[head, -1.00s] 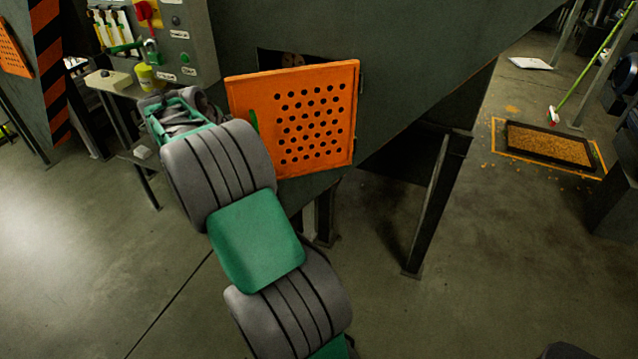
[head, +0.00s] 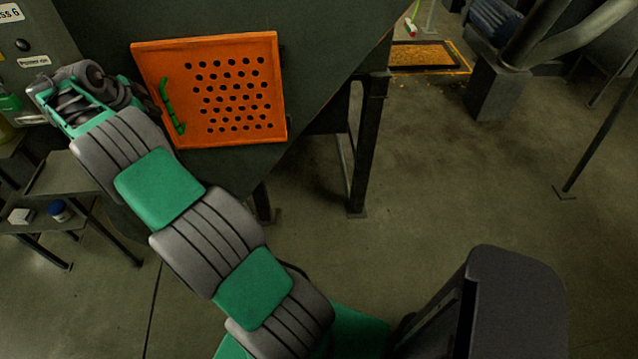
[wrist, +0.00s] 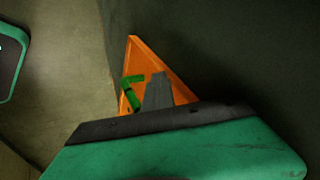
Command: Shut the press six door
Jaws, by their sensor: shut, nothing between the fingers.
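The press six door is an orange square panel with round holes (head: 235,95) on the dark sloping press wall in the head view. A green bar handle (head: 171,105) is near its left edge. No dark opening shows around it; I cannot tell whether it is fully flush. In the wrist view the door (wrist: 139,62) appears as a narrow orange wedge with its green handle (wrist: 131,92). My gripper (wrist: 157,78) is shut and empty, its grey fingers overlapping the door in that view; contact cannot be told. In the head view my arm's end is left of the door.
A control panel with a partly cut-off sign ending in 6 (head: 10,12) is at the upper left. A small metal table (head: 85,203) stands below it. A press leg (head: 368,145) stands right of the door. Open concrete floor (head: 480,175) lies to the right.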

